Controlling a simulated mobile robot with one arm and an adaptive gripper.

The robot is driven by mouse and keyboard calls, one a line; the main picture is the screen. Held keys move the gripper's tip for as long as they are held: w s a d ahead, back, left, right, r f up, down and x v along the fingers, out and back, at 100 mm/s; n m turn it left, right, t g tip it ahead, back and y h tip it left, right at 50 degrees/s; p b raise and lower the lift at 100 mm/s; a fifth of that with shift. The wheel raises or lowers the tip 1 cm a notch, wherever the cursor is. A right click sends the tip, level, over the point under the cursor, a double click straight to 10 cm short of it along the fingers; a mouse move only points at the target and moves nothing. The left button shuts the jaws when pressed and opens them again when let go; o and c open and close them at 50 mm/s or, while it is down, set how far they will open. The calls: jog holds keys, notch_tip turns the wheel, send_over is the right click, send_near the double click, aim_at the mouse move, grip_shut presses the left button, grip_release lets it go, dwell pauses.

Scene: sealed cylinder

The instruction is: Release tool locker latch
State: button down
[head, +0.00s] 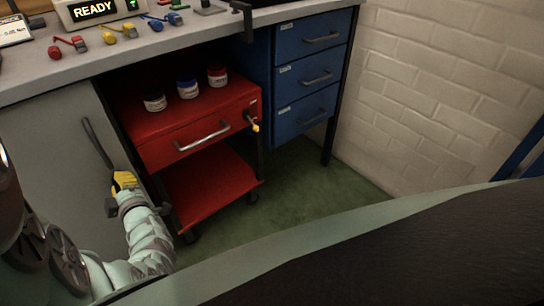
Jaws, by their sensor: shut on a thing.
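A plain grey locker door (50,150) stands under the bench at the left. A long dark latch handle (98,143) slants down across it to the right. My gripper (121,182) is at the lower end of this handle, at the door's right part, and is shut on it. Yellow shows at the gripper's tip, and my pale arm comes up from below. The handle's lower end and the exact grip are hidden by the gripper. The door looks closed; its inner mechanism is not visible.
A red cart (190,150) with three jars stands right of the door, close to my gripper. Blue drawers (310,75) hang under the bench (130,50), which holds a READY display (95,9) and small coloured padlocks. Green floor (305,185) is clear at the right, before a white brick wall.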

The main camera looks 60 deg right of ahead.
jog(key=m, duration=1.1)
jog(key=shift+f+m, duration=0.15)
jog(key=shift+m, duration=0.15)
dwell(0.4)
jog(key=c, duration=1)
grip_release()
jog(key=shift+w, duration=0.1)
jog(key=v, duration=1.2)
jog(key=shift+r, duration=0.2)
